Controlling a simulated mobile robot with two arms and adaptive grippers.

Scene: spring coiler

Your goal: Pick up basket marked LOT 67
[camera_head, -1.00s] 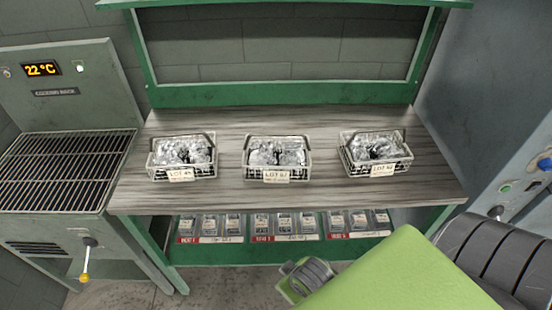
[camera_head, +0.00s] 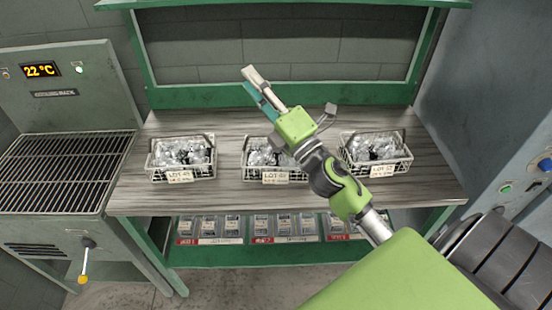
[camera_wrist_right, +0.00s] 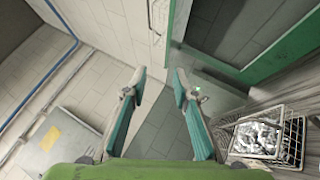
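The basket marked LOT 67 (camera_head: 258,177) is the middle one of three wire baskets on the wooden bench top. Its tag faces front, and it holds shiny clear parts. My right arm covers its right side in the head view. My right gripper (camera_head: 257,84) is above the bench, beyond the middle basket, and touches no basket. In the right wrist view its two teal-padded fingers (camera_wrist_right: 159,78) stand apart with nothing between them. A wire basket (camera_wrist_right: 267,140) shows at lower right there; I cannot tell which. My left gripper is not in view.
Similar baskets stand at left (camera_head: 183,174) and right (camera_head: 385,168). A green frame (camera_head: 270,95) rises behind the bench. A shelf of labelled boxes (camera_head: 262,240) is below. A cooling rack (camera_head: 65,170) stands left, a grey-blue cabinet (camera_head: 520,185) right.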

